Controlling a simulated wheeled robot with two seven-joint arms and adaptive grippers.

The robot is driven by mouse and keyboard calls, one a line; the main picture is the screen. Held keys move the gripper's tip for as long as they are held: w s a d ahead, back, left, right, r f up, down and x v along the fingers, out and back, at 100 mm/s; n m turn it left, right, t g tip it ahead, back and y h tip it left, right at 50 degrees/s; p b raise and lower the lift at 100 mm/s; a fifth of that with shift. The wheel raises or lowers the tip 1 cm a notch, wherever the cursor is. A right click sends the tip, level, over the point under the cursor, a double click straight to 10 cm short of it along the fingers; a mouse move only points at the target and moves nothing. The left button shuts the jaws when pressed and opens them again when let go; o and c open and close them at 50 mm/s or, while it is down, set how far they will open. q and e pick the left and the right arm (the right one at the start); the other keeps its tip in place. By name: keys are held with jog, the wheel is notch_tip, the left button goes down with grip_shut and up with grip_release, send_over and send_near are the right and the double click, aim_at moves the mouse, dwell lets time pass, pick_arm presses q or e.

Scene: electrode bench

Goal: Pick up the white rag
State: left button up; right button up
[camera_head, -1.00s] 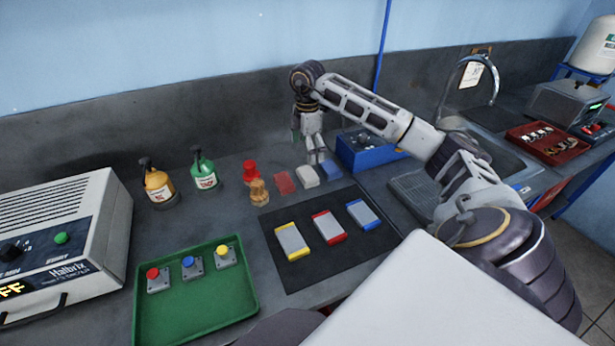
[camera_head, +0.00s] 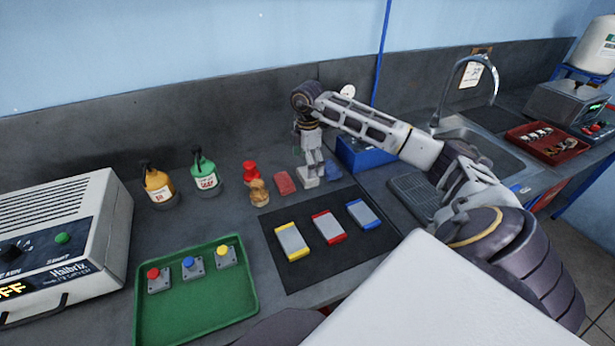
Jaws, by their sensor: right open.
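The white rag (camera_head: 306,182) is a small pale block-like cloth on the bench behind the black mat, between a red rag (camera_head: 284,183) and a blue rag (camera_head: 332,170). My right gripper (camera_head: 314,172) points down right over the white rag and covers part of it. Its fingers are open. I cannot tell whether they touch the rag. My left gripper is not in view.
A black mat (camera_head: 285,270) holds yellow-, red- and blue-edged plates. A blue box (camera_head: 358,155) stands right of the gripper. Left are a red-topped wooden item (camera_head: 258,190), a green bottle (camera_head: 204,172), an orange bottle (camera_head: 158,183) and a green tray (camera_head: 190,305).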

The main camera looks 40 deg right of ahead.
jog(key=shift+f, duration=0.5)
notch_tip(320, 180, down, 2)
jog(key=shift+f, duration=0.75)
jog(key=c, duration=0.9)
jog(key=shift+c, duration=0.2)
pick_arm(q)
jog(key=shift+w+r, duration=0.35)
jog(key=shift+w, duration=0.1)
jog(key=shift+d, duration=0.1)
